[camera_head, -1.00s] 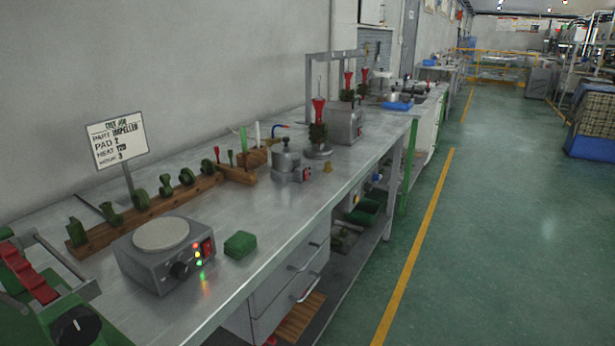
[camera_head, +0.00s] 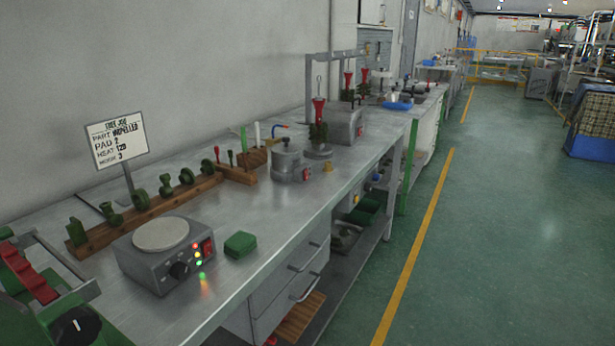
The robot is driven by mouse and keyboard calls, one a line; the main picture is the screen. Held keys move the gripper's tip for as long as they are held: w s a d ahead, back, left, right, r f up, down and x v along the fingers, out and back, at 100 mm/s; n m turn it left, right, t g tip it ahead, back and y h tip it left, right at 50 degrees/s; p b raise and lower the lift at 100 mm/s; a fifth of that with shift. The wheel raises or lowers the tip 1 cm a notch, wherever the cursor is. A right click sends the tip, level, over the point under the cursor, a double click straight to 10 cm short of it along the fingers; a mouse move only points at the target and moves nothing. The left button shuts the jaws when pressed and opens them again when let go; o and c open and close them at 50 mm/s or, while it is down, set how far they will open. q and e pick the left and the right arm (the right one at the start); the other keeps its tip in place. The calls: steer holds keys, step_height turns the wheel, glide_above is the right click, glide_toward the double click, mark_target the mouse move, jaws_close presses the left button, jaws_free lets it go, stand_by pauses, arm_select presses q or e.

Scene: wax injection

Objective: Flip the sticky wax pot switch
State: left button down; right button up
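A small grey metal pot with a lid and a top knob (camera_head: 287,158) stands upright on the workbench, near its middle. I take it to be the sticky wax pot. A small red switch (camera_head: 306,174) shows on the box at its right front side. The switch is too small to tell which way it is set. Neither of my grippers is in the head view, and nothing touches the pot or the switch.
A hot plate (camera_head: 161,234) with a knob, lights and a red switch stands nearer, beside a green block (camera_head: 240,244). A wooden rack (camera_head: 150,212) of green wax parts and a sign (camera_head: 117,140) stand along the wall. The aisle floor (camera_head: 480,250) right of the bench is clear.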

jaws_close()
stand_by(1.9)
